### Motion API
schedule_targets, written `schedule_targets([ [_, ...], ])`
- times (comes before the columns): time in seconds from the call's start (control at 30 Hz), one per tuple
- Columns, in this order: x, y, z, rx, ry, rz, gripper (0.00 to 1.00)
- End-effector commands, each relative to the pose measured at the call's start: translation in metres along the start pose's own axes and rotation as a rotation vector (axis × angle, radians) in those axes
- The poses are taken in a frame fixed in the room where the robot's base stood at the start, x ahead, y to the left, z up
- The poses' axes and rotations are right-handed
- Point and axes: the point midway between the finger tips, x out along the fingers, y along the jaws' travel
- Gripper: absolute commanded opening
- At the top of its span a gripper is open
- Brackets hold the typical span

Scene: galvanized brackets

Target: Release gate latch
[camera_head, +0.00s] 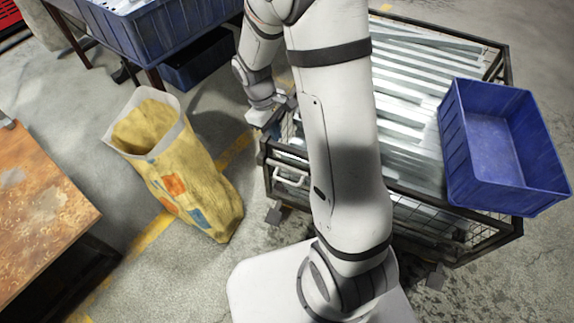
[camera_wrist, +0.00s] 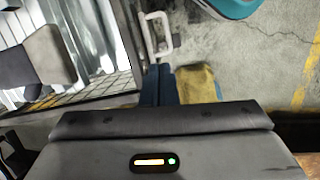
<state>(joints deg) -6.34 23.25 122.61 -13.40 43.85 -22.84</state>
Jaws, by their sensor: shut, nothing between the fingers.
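The wire cage (camera_head: 452,252) has a dark frame. A pale U-shaped handle (camera_head: 291,178) is on its left side; it also shows in the wrist view (camera_wrist: 157,36), upper middle. I cannot tell whether this handle is the gate latch. My gripper (camera_head: 272,110) is at the cage's far left corner in the head view, beyond the handle and partly hard to make out. In the wrist view its fingers (camera_wrist: 158,84) are together and empty, pointing towards the handle with a gap. My arm hides the middle of the cage front.
Metal brackets (camera_head: 405,75) fill the cage. A blue bin (camera_head: 500,145) rests on its right side. A yellow bag (camera_head: 190,190) stands left on the floor, close to the cage. A rusty table (camera_head: 40,215) is far left; a blue crate (camera_head: 165,35) is behind. Floor between bag and cage is narrow.

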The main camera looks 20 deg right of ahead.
Motion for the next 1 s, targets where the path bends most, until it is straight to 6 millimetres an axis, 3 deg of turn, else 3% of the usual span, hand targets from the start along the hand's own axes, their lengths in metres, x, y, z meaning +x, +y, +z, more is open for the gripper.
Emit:
schedule_targets([
  [0.03, 0.029, -0.001, -0.011, -0.036, -0.022, -0.006, 0.00],
  [0.13, 0.058, -0.001, -0.024, -0.096, -0.048, -0.009, 0.00],
  [0.47, 0.096, -0.001, -0.033, -0.151, -0.073, -0.014, 0.00],
  [0.9, 0.186, -0.003, -0.026, -0.150, -0.073, -0.015, 0.00],
  [1.0, 0.189, 0.000, -0.009, -0.148, -0.071, -0.014, 0.00],
])
